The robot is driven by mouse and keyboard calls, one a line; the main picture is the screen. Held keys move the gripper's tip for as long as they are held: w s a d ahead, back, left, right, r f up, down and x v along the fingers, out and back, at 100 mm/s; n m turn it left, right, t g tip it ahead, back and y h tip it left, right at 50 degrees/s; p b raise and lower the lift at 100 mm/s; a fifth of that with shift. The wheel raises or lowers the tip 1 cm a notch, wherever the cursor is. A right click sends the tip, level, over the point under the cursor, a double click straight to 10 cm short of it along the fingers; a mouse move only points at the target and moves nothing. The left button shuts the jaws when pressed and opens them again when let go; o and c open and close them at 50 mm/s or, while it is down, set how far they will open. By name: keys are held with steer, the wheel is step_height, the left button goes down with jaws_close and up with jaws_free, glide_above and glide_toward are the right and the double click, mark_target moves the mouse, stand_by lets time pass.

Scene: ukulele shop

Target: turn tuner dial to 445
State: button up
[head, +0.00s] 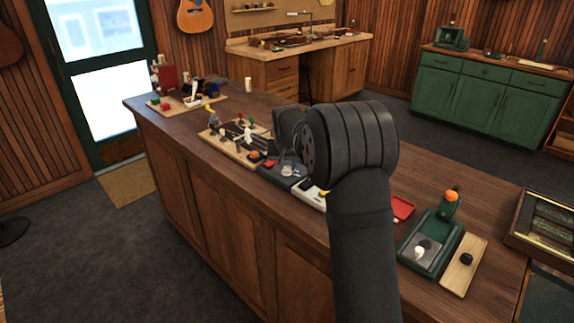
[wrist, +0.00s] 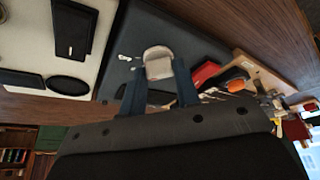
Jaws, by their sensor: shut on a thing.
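The tuner appears to be the dark slate-grey unit (wrist: 185,32), with a pale grey dial (wrist: 158,63) and small white marks beside it. It also shows in the head view as a dark unit (head: 277,173) on the counter, partly behind my arm. My gripper (wrist: 158,78) has its two dark blue fingers on either side of the dial and is shut on it. The fingers hide part of the dial's face and rim. I cannot read any number or pointer. In the head view my wrist hides most of the gripper.
A white device (wrist: 48,50) with black parts lies beside the tuner. On its other side a wooden tray (wrist: 270,75) holds several small items near a red piece (wrist: 206,73). A green device (head: 430,243) and a small board (head: 465,265) stand at the counter's near right end.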

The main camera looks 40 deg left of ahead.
steer(key=shift+m, duration=0.7)
steer(key=shift+h, duration=0.3)
steer(key=o, duration=1)
steer(key=v, duration=1.7)
steer(key=shift+s, duration=0.45)
